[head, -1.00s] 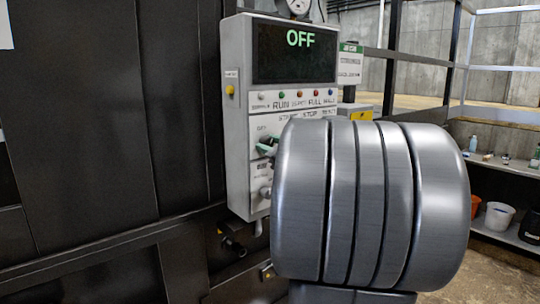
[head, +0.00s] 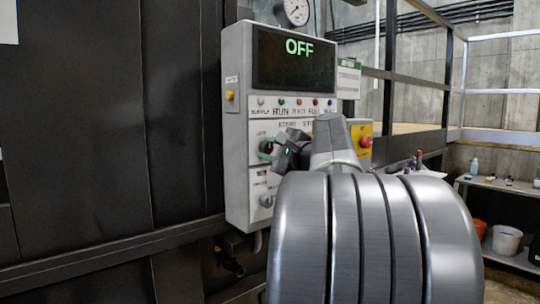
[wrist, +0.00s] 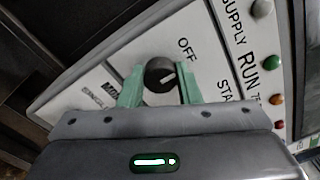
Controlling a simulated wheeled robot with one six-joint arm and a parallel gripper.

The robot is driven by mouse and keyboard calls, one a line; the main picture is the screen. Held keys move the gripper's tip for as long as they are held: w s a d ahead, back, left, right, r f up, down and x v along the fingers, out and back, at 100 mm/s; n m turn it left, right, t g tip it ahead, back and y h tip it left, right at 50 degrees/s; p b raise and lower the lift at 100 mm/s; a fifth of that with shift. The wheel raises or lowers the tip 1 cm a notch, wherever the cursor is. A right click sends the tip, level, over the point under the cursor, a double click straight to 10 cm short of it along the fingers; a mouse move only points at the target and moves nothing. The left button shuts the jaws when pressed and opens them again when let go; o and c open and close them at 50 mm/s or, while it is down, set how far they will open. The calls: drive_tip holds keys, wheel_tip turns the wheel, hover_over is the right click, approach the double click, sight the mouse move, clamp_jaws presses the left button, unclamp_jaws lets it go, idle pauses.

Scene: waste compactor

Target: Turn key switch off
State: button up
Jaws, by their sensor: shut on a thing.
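The control panel (head: 238,150) is a light grey box whose dark display (head: 294,60) reads OFF in green. The key switch is a dark round knob (wrist: 159,72) on the panel's white face, below the printed word OFF in the wrist view. A pale mark on it points up and right. My gripper (wrist: 160,88) has its two green fingers on either side of the knob and is shut on it. In the head view my gripper (head: 267,151) meets the panel's left part, and its fingers largely hide the knob.
A second knob (head: 266,200) sits lower on the panel. Coloured lamps (head: 298,101) line the face under the display. A red button on a yellow box (head: 365,142) is to the right. Dark metal walls (head: 110,120) stand left. A shelf (head: 500,190) with containers is at the right.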

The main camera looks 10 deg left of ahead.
idle(0.4)
drive_tip(key=o, duration=1)
drive_tip(key=shift+c, duration=0.2)
drive_tip(key=b+v, duration=0.1)
drive_tip(key=v, duration=1.2)
drive_tip(key=shift+s+d+b, duration=0.25)
drive_tip(key=shift+d+b, duration=0.1)
drive_tip(key=p+x, duration=0.1)
drive_tip(key=x, duration=1.3)
drive_tip(key=shift+p, duration=0.35)
drive_tip(key=shift+d, duration=0.1)
